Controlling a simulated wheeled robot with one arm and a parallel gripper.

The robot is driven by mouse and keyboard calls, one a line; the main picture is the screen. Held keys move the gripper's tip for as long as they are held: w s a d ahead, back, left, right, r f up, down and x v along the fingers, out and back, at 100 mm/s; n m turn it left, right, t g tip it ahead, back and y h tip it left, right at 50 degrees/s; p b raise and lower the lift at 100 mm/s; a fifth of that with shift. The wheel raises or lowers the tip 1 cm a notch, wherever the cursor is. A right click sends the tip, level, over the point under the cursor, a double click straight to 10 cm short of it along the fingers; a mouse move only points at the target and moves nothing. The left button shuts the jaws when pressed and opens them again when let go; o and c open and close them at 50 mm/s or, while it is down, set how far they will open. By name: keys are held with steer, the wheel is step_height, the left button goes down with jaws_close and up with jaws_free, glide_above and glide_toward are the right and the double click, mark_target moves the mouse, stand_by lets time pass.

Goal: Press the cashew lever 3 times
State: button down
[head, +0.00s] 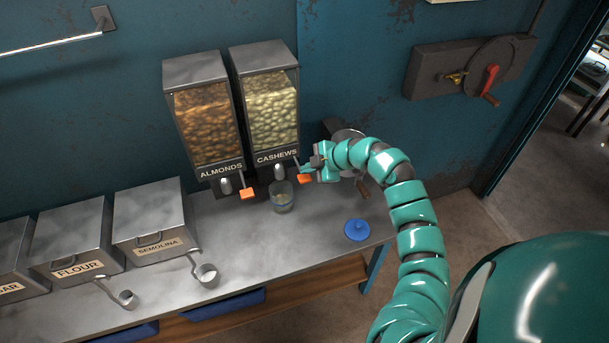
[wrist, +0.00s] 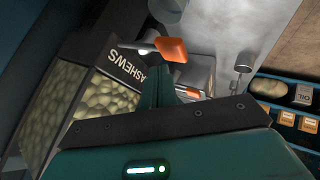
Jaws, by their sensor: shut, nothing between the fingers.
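The cashew dispenser (head: 270,105) stands against the wall, with its label also visible in the wrist view (wrist: 126,66). Its lever has an orange end (head: 304,178) at the dispenser's lower right; an orange lever end beside the label in the wrist view (wrist: 171,49) appears to be the same one. My gripper (head: 308,167) is shut and empty, close above the lever; its fingers also show in the wrist view (wrist: 158,88). I cannot tell whether they touch the lever. A glass jar (head: 282,203) stands under the cashew spout with a little content at its bottom.
The almond dispenser (head: 207,125) with its own orange lever (head: 247,193) is just left. A blue lid (head: 357,230) lies on the counter at right. A grinder (head: 349,140) is partly hidden behind my arm. Semolina (head: 153,222) and flour (head: 75,240) bins stand left.

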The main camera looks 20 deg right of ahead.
steer(key=shift+r+p, duration=1.9)
steer(key=shift+r, duration=0.65)
stand_by(0.8)
